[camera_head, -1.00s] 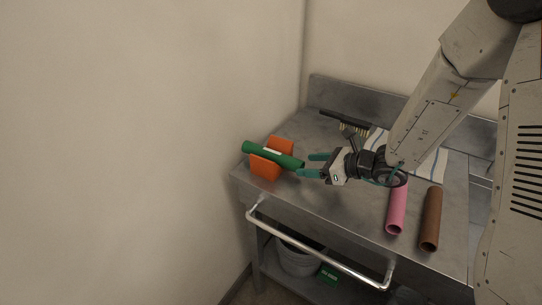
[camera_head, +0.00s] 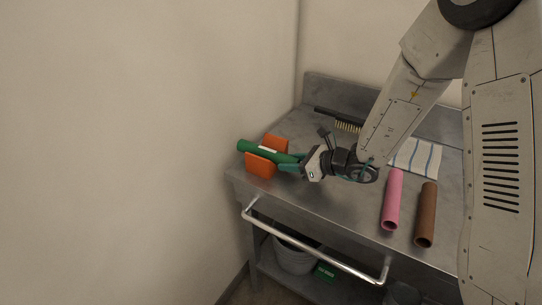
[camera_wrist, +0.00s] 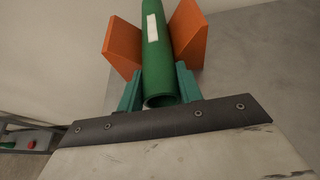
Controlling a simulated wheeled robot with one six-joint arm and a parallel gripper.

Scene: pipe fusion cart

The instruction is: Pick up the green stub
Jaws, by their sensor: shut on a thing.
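The green stub (camera_head: 257,149) is a green tube with a white label, lying in an orange holder (camera_head: 262,168) at the cart's left end. In the wrist view the green stub (camera_wrist: 158,60) runs away from me, its open end near me, between the two orange plates of the holder (camera_wrist: 187,33). My gripper (camera_head: 289,163) is shut on the stub's near end, with one teal finger on each side. In the wrist view my gripper (camera_wrist: 158,87) shows both fingers against the tube. The stub still rests in the holder.
A pink tube (camera_head: 392,200) and a brown tube (camera_head: 426,214) lie on the metal cart top (camera_head: 335,205) to the right. A striped cloth (camera_head: 415,157) and a brush (camera_head: 345,122) lie behind. A rail (camera_head: 310,245) runs along the front. A wall stands at the left.

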